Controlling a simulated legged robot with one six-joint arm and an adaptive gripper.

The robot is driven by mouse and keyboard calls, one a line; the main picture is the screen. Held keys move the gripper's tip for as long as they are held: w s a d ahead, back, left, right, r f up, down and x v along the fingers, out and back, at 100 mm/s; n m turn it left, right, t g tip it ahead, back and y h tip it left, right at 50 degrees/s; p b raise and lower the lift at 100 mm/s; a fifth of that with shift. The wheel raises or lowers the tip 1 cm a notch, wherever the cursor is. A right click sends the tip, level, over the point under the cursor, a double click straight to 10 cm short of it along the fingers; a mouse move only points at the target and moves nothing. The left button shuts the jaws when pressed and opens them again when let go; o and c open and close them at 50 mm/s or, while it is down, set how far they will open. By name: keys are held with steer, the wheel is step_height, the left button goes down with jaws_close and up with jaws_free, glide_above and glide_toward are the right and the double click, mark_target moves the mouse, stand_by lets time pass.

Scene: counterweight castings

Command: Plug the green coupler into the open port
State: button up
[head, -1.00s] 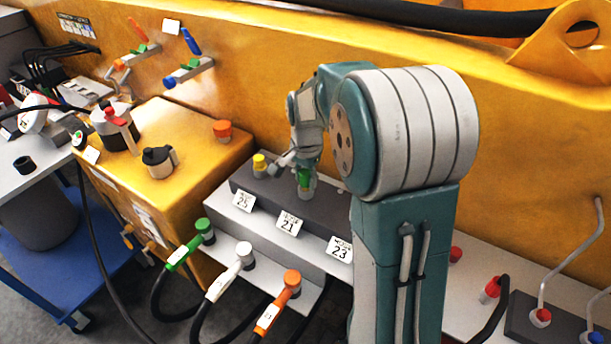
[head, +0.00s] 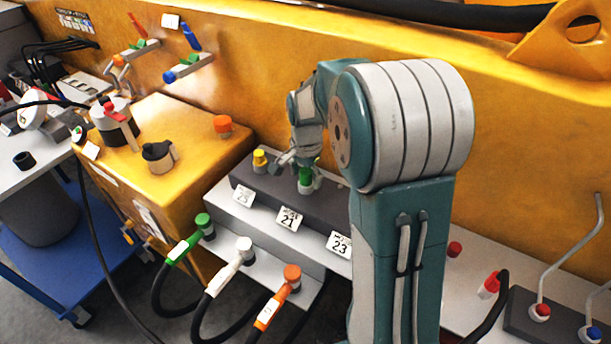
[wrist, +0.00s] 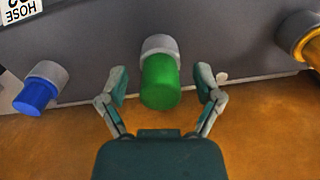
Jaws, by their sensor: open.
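The green coupler (head: 201,226) with its black hose sits on the light ledge at the left of a row, below the dark block. My gripper (head: 302,163) is over the dark block (head: 262,197) at a green cap (head: 306,176) on a grey collar. In the wrist view my gripper (wrist: 160,82) is open, one finger on each side of the green cap (wrist: 160,85), with visible gaps. A yellow cap (head: 260,158) stands to its left; the wrist view shows a blue cap (wrist: 37,92) on the other side. I cannot see an open port.
White (head: 243,249) and orange (head: 291,275) couplers with hoses stand beside the green one. Number cards, including 21 (head: 289,218) and 23 (head: 339,244), hang on the block. The yellow wall (head: 290,90) rises close behind. My arm hides the block's right part.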

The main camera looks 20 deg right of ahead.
mark_target(306, 171)
step_height(306, 171, up, 12)
steer(key=shift+f, duration=0.1)
stand_by(0.7)
steer(key=s+a+n+t, duration=0.2)
steer(key=s+a+n, duration=0.1)
steer(key=s, duration=0.4)
steer(key=s+a+r+n+t, duration=0.1)
steer(key=s+a+n, duration=0.2)
steer(key=s+n, duration=0.2)
steer(key=s+a+n+t, duration=0.2)
steer(key=s+n, duration=0.3)
steer(key=s, duration=0.5)
steer(key=shift+a+r+t, duration=0.25)
steer(key=shift+a+t, duration=0.05)
steer(key=shift+a, duration=0.5)
